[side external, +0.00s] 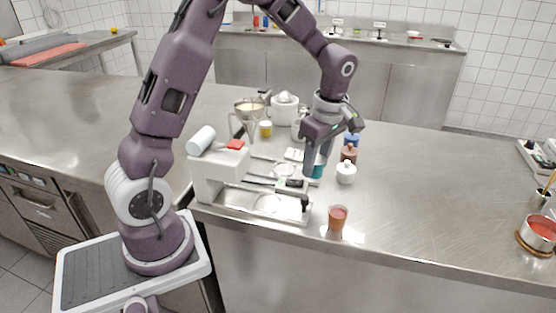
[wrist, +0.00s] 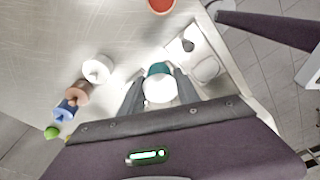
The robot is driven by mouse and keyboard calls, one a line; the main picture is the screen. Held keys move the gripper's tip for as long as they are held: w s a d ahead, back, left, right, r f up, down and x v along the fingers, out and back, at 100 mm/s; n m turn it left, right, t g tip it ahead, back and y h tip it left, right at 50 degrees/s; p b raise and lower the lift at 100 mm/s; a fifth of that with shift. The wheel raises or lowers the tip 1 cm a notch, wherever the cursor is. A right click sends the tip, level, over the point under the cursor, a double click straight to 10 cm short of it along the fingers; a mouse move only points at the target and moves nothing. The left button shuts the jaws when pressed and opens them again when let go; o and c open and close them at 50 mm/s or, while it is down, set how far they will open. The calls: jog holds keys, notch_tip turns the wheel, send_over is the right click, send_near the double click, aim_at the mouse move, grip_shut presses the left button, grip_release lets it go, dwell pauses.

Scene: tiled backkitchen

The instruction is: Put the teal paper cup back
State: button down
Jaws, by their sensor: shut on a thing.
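The teal paper cup (side external: 318,171) is between the fingers of my gripper (side external: 316,160), above the right part of the white appliance's tray. In the wrist view the cup (wrist: 158,70) shows a teal side and a pale round face between the two fingers of my gripper (wrist: 160,90). My gripper is shut on it. The fingers hide part of the cup in the side view, and I cannot tell whether its bottom touches anything.
A white appliance (side external: 207,178) with a tray stands left of the cup. An orange-brown cup with red contents (side external: 337,220) stands near the counter's front edge. A white lidded pot (side external: 346,173), a brown jar (side external: 349,153) and a blue jar (side external: 352,138) stand close right.

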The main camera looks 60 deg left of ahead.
jog(key=w+d+f, duration=0.1)
jog(key=w, duration=0.1)
jog(key=w+d+f, duration=0.1)
jog(key=w, duration=0.1)
jog(key=w+d+f, duration=0.2)
jog(key=shift+w, duration=0.1)
jog(key=shift+f, duration=1.65)
jog(key=shift+f, duration=0.2)
jog(key=shift+c, duration=2.4)
grip_release()
jog(key=shift+r, duration=0.1)
notch_tip(320, 180, up, 7)
